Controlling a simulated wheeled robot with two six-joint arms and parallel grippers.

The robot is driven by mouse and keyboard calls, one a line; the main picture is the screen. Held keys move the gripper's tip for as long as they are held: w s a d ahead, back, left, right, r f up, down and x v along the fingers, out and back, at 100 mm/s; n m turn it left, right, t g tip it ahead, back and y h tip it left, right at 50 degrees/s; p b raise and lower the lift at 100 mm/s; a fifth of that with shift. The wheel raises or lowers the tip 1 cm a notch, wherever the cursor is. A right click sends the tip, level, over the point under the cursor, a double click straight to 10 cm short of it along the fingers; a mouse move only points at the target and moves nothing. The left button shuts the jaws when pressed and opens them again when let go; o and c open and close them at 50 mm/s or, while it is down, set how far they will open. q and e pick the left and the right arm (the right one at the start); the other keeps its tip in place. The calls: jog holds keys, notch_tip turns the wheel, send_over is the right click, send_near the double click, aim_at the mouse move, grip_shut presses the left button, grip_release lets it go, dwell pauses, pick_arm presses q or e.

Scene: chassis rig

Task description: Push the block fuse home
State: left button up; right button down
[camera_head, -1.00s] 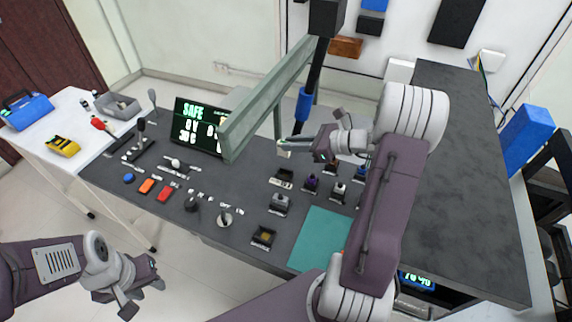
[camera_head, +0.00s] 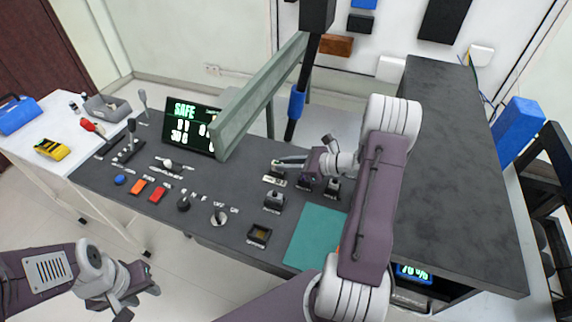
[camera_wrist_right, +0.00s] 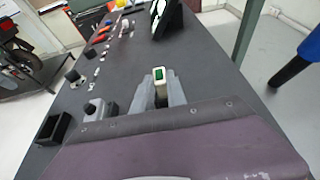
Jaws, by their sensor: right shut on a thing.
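The block fuse (camera_wrist_right: 160,88) is a pale block with a green patch on top in the right wrist view. My right gripper (camera_wrist_right: 170,93) is shut on it, one finger on each side. In the head view my right gripper (camera_head: 280,163) is low over the dark panel at a small socket with a pale label (camera_head: 275,180). The fuse is mostly hidden there, and I cannot tell how deep it sits. My left gripper (camera_head: 145,278) hangs empty off the panel's front edge, at the lower left; its finger gap is unclear.
A display reading SAFE (camera_head: 190,127) stands behind the panel's controls. A green-grey beam (camera_head: 258,95) and a dark post with a blue sleeve (camera_head: 296,103) rise behind my right gripper. Other sockets (camera_head: 259,235) and a teal mat (camera_head: 315,238) lie nearer.

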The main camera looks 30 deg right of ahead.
jog(key=c, duration=1.3)
grip_release()
jog(key=shift+f, duration=0.1)
jog(key=shift+c, duration=0.2)
jog(key=v, duration=1.2)
jog(key=shift+p, duration=0.45)
